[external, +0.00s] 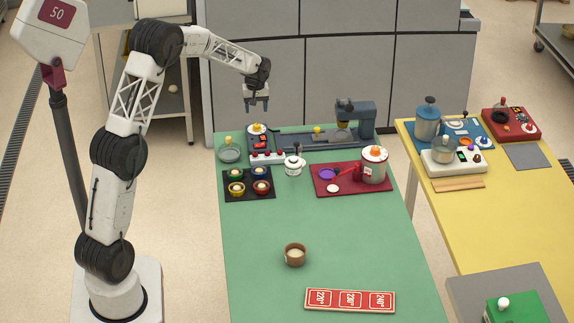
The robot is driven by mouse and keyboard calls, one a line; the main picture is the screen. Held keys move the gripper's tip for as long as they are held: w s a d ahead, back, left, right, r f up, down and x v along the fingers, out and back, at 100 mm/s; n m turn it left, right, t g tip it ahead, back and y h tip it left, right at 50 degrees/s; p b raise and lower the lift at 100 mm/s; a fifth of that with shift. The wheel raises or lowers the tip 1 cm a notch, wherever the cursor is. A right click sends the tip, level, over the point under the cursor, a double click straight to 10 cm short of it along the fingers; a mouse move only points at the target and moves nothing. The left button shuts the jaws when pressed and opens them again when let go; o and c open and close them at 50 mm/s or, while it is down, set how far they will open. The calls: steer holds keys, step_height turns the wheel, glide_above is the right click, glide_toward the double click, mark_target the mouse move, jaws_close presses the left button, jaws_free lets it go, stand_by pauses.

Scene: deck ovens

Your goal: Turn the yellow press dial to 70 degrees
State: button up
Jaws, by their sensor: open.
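My gripper (257,106) hangs open and empty, pointing down over the far left part of the green table (345,225). Below it is a small round dial with a yellow top (257,129), on a dark panel at the end of the grey-blue press (355,118). The gripper looks apart from this dial, with a small gap. A second yellow knob (317,131) stands on the press's long bed to the right. I cannot tell for certain which one is the press dial. Its angle and any degree marks are too small to read.
A glass-like bowl with a yellow knob (229,153) stands left of the press. The table's middle is mostly clear.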

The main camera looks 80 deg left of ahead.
mark_target(257, 125)
steer(key=shift+f, duration=0.1)
steer(key=shift+f, duration=3.8)
steer(key=c, duration=0.9)
